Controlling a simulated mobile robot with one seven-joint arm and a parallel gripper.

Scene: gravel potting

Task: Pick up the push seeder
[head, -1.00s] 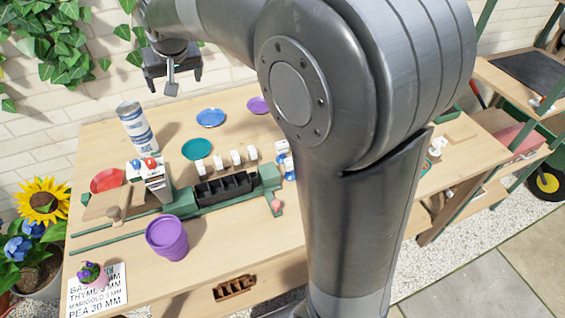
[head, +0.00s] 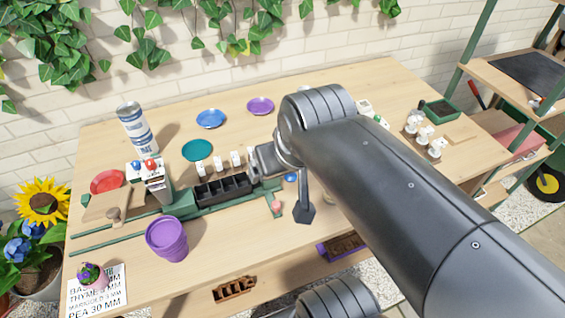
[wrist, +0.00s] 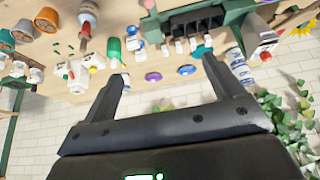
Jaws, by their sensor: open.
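I cannot tell for certain which object is the push seeder. In the wrist view, a slim tool with a pale top and red-brown body (wrist: 86,27) and a green piece with a pale end (wrist: 114,47) lie beyond the left finger, either possibly the seeder. In the head view my arm hides that part of the table. My gripper (wrist: 163,66) is open, with nothing between its fingers, and apart from both tools. In the head view my wrist is above the table, right of the black cell tray (head: 222,188), its fingers not clearly visible.
A green-railed fixture holds the black tray. Purple pots (head: 167,238), a striped can (head: 136,127), a teal saucer (head: 198,150), a blue saucer (head: 210,118) and a purple saucer (head: 260,106) stand around it. Small white-topped pots (head: 437,148) are at right.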

